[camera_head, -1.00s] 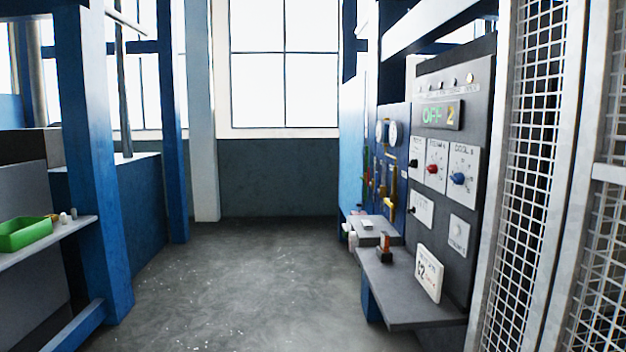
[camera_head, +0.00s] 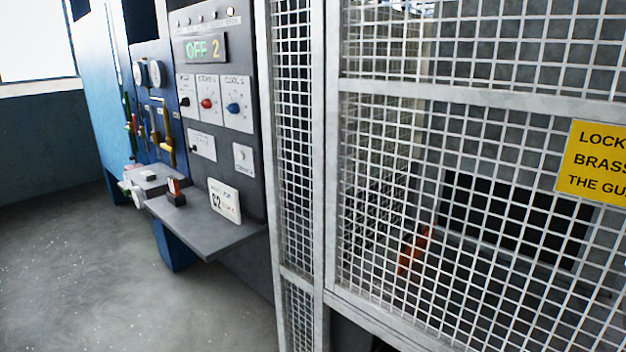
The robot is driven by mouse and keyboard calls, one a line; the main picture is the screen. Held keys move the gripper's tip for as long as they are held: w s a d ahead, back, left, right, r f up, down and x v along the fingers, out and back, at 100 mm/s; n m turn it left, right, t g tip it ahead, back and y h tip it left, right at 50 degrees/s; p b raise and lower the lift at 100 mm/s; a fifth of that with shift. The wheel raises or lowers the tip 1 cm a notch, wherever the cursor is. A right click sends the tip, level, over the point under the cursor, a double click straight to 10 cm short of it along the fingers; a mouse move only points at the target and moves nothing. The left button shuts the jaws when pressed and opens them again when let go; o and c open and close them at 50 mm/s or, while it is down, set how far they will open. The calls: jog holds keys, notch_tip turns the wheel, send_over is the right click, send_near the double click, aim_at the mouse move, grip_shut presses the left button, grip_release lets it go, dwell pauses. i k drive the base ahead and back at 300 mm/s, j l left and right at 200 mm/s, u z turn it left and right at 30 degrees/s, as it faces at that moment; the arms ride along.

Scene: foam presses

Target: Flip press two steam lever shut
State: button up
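The press control panel (camera_head: 215,165) is dark grey, left of centre, with a lit display (camera_head: 204,49) reading "OFF 2". It carries a red knob (camera_head: 207,104), a blue knob (camera_head: 234,108) and a black knob (camera_head: 185,102). Left of it, a blue panel (camera_head: 147,97) holds two round gauges (camera_head: 148,73) and several upright levers, one with a yellow handle (camera_head: 167,143). I cannot tell which lever is the steam lever, or whether it is open or shut. My gripper is not in view.
A wire mesh guard (camera_head: 400,200) with a yellow sign (camera_head: 598,163) fills the right. Open floor (camera_head: 80,270) lies at left.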

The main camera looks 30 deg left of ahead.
aim_at(135, 125)
jog(key=i+j+u, duration=0.1)
jog(key=j+u, duration=0.3)
jog(key=i+j+u, duration=0.15)
jog(key=j+u, duration=0.2)
jog(key=i+j+u, duration=0.15)
jog(key=u, duration=0.25)
jog(key=i+j+u, duration=0.2)
jog(key=u, duration=0.2)
jog(key=i+j+u, duration=0.3)
jog(key=i+u, duration=0.3)
jog(key=i, duration=0.15)
jog(key=i+j+u, duration=0.1)
jog(key=i+u, duration=0.2)
jog(key=i, duration=0.15)
jog(key=i+z, duration=0.25)
jog(key=i, duration=0.25)
jog(key=i+j+z, duration=0.25)
jog(key=i, duration=0.2)
jog(key=i+j+z, duration=0.25)
jog(key=i, duration=0.2)
jog(key=i+j+z, duration=0.3)
jog(key=i+j, duration=0.05)
jog(key=i, duration=0.1)
